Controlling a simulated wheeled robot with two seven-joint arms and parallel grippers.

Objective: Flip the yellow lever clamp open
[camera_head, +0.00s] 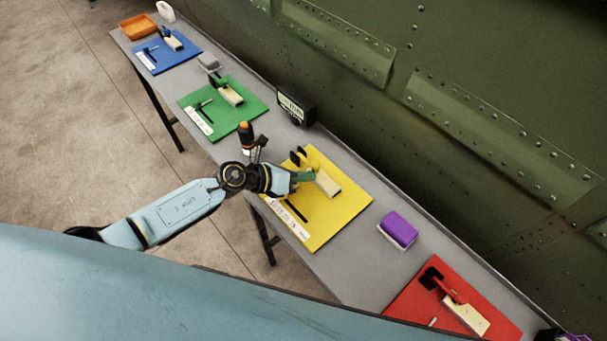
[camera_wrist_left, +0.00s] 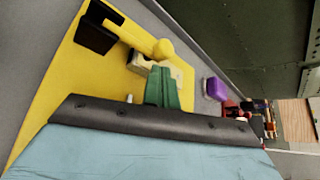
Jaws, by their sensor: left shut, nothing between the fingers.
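The yellow lever clamp (camera_wrist_left: 142,38) sits on the yellow board (camera_head: 335,207) and has a black handle end (camera_wrist_left: 97,28) and a cream block (camera_wrist_left: 176,76) beside it. The cream block also shows in the head view (camera_head: 327,184). My left gripper (camera_head: 307,175) is over the yellow board, close beside the clamp. Its green fingers (camera_wrist_left: 161,88) are shut with nothing between them. In the wrist view the fingertips are near the clamp's yellow arm and the cream block; I cannot tell whether they touch. My right gripper is not in view.
A green board (camera_head: 247,97), a blue board (camera_head: 161,62) and a red board (camera_head: 408,302) lie along the grey bench. A black display box (camera_head: 296,107) and a purple block (camera_head: 399,229) stand near the yellow board. The green riveted fuselage wall (camera_head: 490,120) runs behind the bench.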

